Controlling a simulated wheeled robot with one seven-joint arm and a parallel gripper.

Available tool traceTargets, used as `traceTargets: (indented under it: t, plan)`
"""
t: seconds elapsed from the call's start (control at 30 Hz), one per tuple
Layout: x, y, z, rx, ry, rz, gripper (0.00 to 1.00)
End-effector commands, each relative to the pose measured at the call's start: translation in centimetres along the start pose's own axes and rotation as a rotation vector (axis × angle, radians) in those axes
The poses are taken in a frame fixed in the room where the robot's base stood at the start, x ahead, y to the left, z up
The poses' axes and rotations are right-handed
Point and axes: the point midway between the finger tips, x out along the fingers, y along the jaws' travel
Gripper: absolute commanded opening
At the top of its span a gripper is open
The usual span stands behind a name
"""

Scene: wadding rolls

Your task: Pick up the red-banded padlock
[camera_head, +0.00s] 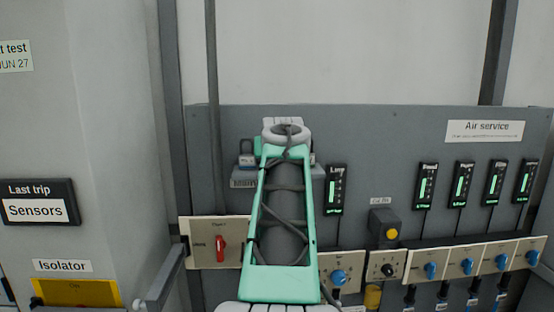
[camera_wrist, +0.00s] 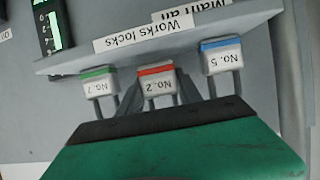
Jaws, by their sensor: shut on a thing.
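The red-banded padlock (camera_wrist: 157,82), labelled No. 2, stands between a green-banded padlock (camera_wrist: 99,85) and a blue-banded padlock (camera_wrist: 221,57) in the wrist view, which is upside down. My gripper (camera_wrist: 160,90) has its grey fingers on either side of the red-banded padlock and is shut on it. The padlock is still at the shelf edge, level with its neighbours; whether it touches the shelf I cannot tell. In the head view my arm hides the gripper and the red-banded padlock.
The shelf (camera_wrist: 262,20) carries a "Works locks" label (camera_wrist: 142,36). A red switch (camera_head: 220,248), a yellow button unit (camera_head: 384,225) and blue knobs (camera_head: 430,270) are on the panel nearby.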

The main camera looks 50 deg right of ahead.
Motion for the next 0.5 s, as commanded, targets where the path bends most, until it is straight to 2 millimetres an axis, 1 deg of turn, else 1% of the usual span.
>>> traceTargets:
  t: [0.07,0.17,0.33,0.5]
  plan:
    - [-0.6,0.0,-1.5,-0.001,0.007,0.001,0.0]
    - [-2.6,-1.2,-2.9,-0.002,0.009,-0.003,0.0]
    - [-6.7,-3.4,-5.8,-0.001,0.008,-0.005,0.0]
    - [-11.2,-6.8,-6.1,-0.001,0.006,-0.011,0.0]
